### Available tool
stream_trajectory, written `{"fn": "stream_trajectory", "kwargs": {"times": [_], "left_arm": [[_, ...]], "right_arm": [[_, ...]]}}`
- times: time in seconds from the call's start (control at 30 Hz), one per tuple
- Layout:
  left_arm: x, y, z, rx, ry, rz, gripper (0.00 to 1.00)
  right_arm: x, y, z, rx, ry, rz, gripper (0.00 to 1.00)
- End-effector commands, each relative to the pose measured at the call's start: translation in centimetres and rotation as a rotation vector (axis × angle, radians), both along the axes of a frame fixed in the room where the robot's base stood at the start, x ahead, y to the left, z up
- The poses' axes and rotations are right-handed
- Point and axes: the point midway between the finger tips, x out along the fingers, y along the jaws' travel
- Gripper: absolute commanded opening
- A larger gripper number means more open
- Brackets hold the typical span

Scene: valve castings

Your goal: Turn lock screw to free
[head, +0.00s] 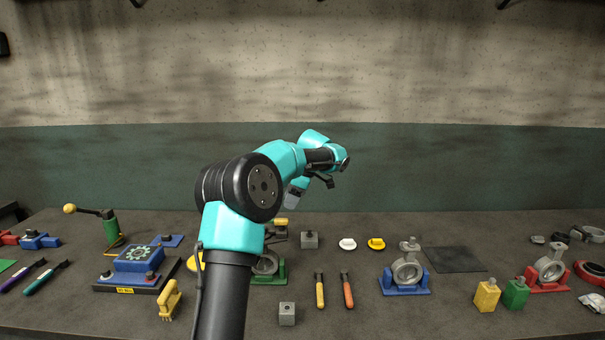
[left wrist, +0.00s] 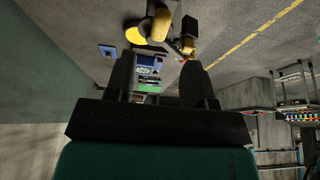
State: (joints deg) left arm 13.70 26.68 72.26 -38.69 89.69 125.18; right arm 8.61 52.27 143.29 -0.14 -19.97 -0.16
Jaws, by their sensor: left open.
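My left gripper (head: 293,199) hangs above the back middle of the bench, clear of the castings. In the left wrist view its black fingers (left wrist: 157,75) stand apart with nothing held between them. Ring-shaped grey valve castings sit in a blue fixture (head: 405,289) and a red fixture (head: 533,285). A green fixture (head: 280,276) with another casting (head: 266,264) is partly hidden behind my left arm. I cannot tell which small part is the lock screw. My right gripper is in neither view.
A blue box with a gear mark (head: 138,259), a yellow brush (head: 170,299), two screwdriver-like tools (head: 320,291) and a grey block (head: 287,314) lie around my arm. Bench space beside the dark mat (head: 454,260) is free.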

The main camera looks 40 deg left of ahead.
Motion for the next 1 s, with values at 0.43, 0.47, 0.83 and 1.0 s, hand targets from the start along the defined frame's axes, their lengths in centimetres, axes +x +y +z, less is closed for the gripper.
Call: {"fn": "stream_trajectory", "kwargs": {"times": [0.43, 0.47, 0.83, 1.0], "left_arm": [[2.2, -2.2, 7.2, 0.000, -0.001, 0.000, 0.49], [2.2, -2.3, 7.5, 0.000, -0.002, 0.001, 0.49], [2.5, -2.8, 9.0, -0.001, 0.001, -0.001, 0.49], [2.5, -2.7, 9.0, -0.001, 0.001, -0.001, 0.49]], "right_arm": [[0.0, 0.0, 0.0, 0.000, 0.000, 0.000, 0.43], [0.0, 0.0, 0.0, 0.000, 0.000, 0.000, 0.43], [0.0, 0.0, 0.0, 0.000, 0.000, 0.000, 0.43], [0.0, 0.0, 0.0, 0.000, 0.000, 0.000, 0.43]]}}
